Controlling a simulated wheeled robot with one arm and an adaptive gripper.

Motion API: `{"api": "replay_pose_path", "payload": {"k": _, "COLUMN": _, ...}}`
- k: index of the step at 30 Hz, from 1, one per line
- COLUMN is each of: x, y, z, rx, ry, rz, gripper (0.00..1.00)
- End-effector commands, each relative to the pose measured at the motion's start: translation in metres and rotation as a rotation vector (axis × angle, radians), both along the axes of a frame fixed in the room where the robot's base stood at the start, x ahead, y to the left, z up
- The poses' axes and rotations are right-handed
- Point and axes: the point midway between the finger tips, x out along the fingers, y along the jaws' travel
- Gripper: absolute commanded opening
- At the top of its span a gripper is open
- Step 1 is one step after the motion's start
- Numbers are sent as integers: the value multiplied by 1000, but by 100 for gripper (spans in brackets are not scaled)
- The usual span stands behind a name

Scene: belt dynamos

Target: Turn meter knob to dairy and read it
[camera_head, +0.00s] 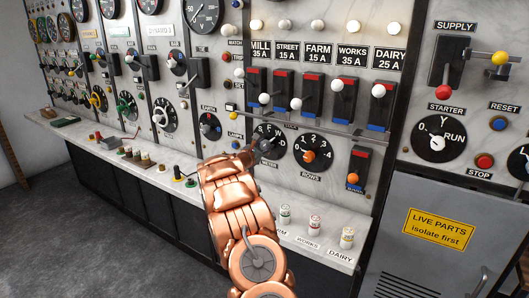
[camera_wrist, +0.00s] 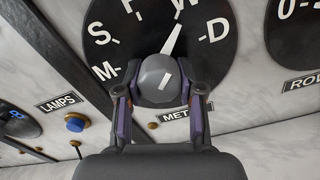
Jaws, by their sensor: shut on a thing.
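The meter dial (camera_wrist: 105,40) is a black disc with white letters M, S, F, W and D, above a METER label (camera_wrist: 176,114). My gripper (camera_wrist: 160,95) is shut on its grey rounded knob (camera_wrist: 158,75), one finger on each side. The white pointer (camera_wrist: 172,40) aims up and right at W, short of D. In the head view my gripper (camera_head: 262,148) covers part of the same dial (camera_head: 271,134). A round black gauge (camera_head: 203,14) is cut off at the top of the panel; I cannot read its needle surely.
The ROWS dial (camera_head: 312,153) is close on the right, and the LAMPS button (camera_wrist: 75,123) is lower left. A row of levers, with the DAIRY lever (camera_head: 377,98) at its right, is above. A marble ledge (camera_head: 165,180) with small parts runs below.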

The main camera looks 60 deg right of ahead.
Motion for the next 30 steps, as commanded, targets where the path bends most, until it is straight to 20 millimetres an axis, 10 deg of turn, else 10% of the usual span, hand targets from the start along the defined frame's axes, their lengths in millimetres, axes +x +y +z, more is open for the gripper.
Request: {"api": "replay_pose_path", "payload": {"k": 30, "x": 2, "y": 0, "z": -3, "rx": 21, "ry": -544, "rz": 1, "gripper": 3}}
